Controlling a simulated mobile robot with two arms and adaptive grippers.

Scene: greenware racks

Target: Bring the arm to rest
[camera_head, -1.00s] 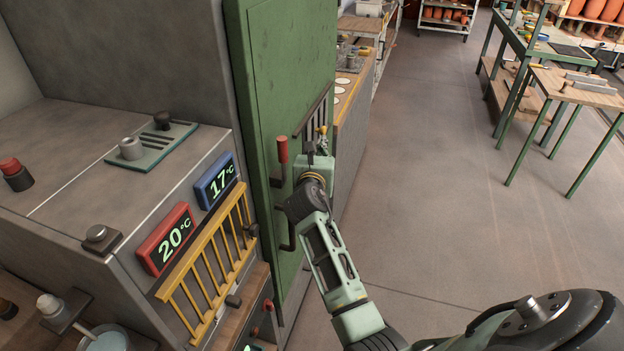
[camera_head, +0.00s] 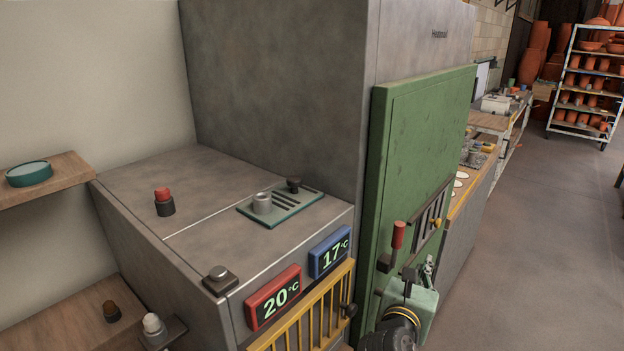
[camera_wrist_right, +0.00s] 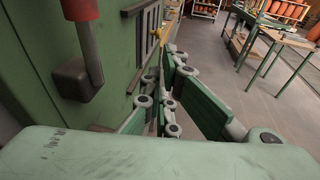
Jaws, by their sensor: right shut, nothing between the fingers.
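My right gripper (camera_head: 429,266) is at the lower right of the head view, in front of the green door (camera_head: 420,140) and close to its red-topped handle (camera_head: 398,236). It is shut and empty. In the right wrist view its linked fingers (camera_wrist_right: 168,105) point away beside the door, and the red handle (camera_wrist_right: 80,10) stands at upper left. Whether the gripper touches the door or handle I cannot tell. Most of my right arm is below the head view's lower edge. My left gripper is not in view.
A grey kiln cabinet (camera_head: 280,90) fills the middle, with red (camera_head: 273,297) and blue (camera_head: 329,252) temperature displays and a yellow rail (camera_head: 310,318) beside the door. Open floor (camera_head: 540,240) lies to the right. A pottery rack (camera_head: 590,85) stands far back. Tables (camera_wrist_right: 275,38) show in the wrist view.

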